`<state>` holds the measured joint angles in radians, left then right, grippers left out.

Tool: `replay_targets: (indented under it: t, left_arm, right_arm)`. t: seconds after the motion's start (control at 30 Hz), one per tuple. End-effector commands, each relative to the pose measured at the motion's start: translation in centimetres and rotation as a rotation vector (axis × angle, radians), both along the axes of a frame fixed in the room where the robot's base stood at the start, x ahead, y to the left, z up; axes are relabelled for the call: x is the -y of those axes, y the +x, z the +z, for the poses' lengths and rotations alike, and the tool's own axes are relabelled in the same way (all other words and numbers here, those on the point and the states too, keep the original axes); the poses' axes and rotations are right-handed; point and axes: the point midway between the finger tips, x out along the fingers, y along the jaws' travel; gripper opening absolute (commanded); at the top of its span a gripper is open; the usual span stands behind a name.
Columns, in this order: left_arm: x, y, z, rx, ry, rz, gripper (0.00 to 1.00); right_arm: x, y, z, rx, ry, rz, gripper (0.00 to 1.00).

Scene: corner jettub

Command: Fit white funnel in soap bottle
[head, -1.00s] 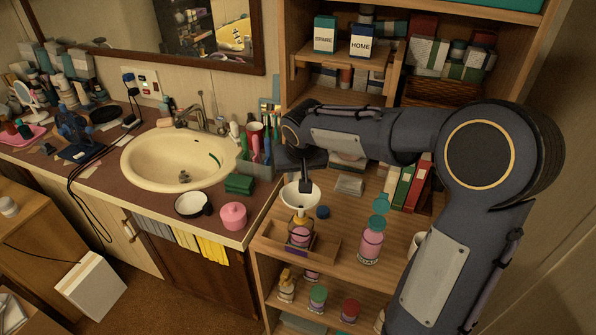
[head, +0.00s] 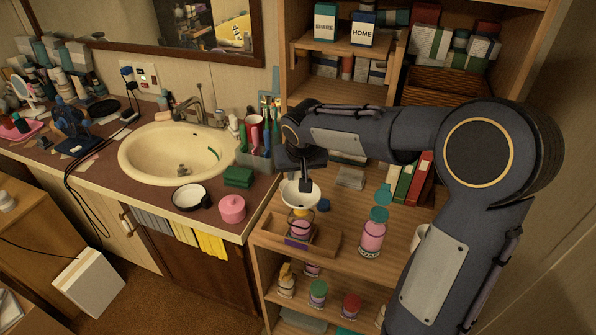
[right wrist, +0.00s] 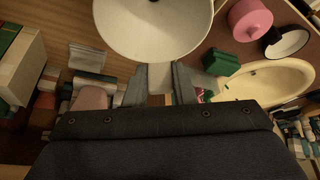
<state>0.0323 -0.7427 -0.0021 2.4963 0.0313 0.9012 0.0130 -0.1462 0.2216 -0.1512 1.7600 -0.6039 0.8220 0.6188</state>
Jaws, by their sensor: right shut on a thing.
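My right gripper (head: 305,183) is shut on the white funnel (head: 293,198) at its rim. In the right wrist view the funnel's wide bowl (right wrist: 150,35) lies just beyond the fingertips (right wrist: 160,85). In the head view the funnel is upright over a small bottle with pink contents (head: 301,229), standing in a low wooden tray (head: 325,240) on the shelf. A yellowish part shows between the bowl and the bottle. I cannot tell whether the spout is inside the bottle's neck. A larger pink bottle (head: 372,236) with a green cap stands to the right. My left gripper is not in view.
Green and red binders (head: 410,180) stand at the back right. The counter at left holds the sink (head: 165,150), a pink pot (head: 232,208) and a dark-rimmed white cup (head: 190,196).

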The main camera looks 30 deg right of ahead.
Motion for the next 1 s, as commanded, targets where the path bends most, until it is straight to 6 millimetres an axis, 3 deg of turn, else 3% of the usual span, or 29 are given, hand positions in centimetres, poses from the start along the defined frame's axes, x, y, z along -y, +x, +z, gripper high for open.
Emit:
replay_targets:
  t: [1.0]
  left_arm:
    - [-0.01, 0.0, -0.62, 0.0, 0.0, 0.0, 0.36]
  right_arm:
    - [0.0, -0.01, -0.57, 0.0, 0.0, 0.0, 0.05]
